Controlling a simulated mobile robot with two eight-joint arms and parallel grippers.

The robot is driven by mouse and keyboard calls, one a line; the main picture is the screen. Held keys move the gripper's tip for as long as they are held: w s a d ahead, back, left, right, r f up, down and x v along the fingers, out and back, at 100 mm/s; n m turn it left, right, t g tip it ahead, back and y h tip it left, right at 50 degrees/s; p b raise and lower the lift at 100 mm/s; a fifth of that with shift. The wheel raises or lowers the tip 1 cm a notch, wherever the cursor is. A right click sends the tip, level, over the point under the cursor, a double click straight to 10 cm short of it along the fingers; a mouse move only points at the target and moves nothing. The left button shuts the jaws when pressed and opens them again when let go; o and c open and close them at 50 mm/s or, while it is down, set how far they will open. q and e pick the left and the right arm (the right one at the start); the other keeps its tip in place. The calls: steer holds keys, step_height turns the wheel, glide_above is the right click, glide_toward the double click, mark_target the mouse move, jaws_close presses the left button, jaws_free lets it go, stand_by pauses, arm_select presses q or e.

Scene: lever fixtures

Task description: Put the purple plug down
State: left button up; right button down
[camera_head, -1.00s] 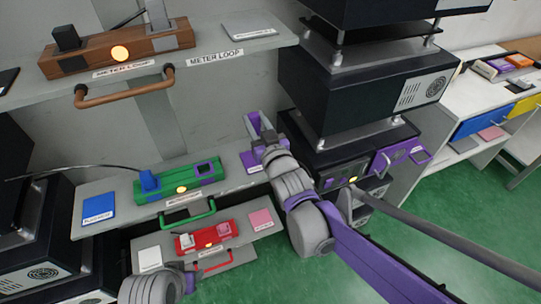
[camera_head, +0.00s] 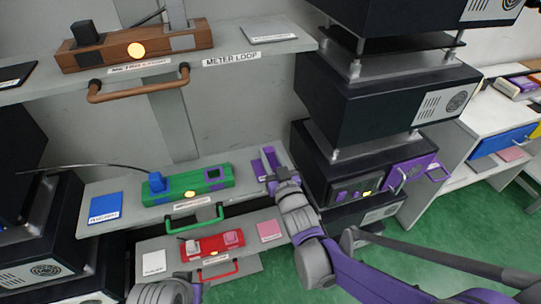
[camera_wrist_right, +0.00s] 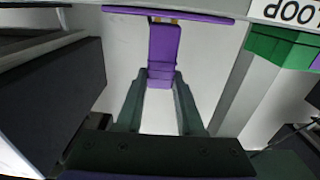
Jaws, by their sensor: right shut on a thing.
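My right gripper (camera_head: 273,168) is at the right end of the middle shelf, shut on the purple plug (camera_wrist_right: 163,50). In the right wrist view the plug sits between the dark fingertips, its pale prongs close to the edge of a flat purple pad (camera_wrist_right: 195,15). I cannot tell whether plug and pad touch. In the head view the gripper hides much of the plug and pad. The green fixture (camera_head: 188,184) to the left has a blue plug (camera_head: 156,182) on it and a purple-rimmed opening (camera_head: 214,174).
A blue pad (camera_head: 105,206) lies at the shelf's left. Below are a red fixture (camera_head: 212,246) and a pink pad (camera_head: 270,230). A dark stacked cabinet (camera_head: 375,100) with a purple-handled panel (camera_head: 412,172) stands close to the right. A brown fixture (camera_head: 137,46) is above.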

steer(key=shift+f, duration=0.15)
steer(key=c, duration=0.5)
jaws_free()
steer(key=shift+c, duration=0.2)
steer(key=shift+s+r, duration=0.1)
steer(key=shift+r, duration=0.2)
steer(key=v, duration=1.2)
steer(key=s+d+f+m+g+h, duration=0.2)
steer(key=d+f+g+h, duration=0.25)
steer(key=d, duration=0.25)
steer(key=s+d+f+g, duration=0.3)
steer(key=s+g, duration=0.1)
steer(key=s, duration=0.4)
steer(key=s+d+f+m+g+h, duration=0.1)
steer(key=s+d+f+g, duration=0.3)
steer(key=s, duration=0.5)
steer(key=shift+s+m, duration=0.2)
steer(key=shift+m, duration=0.1)
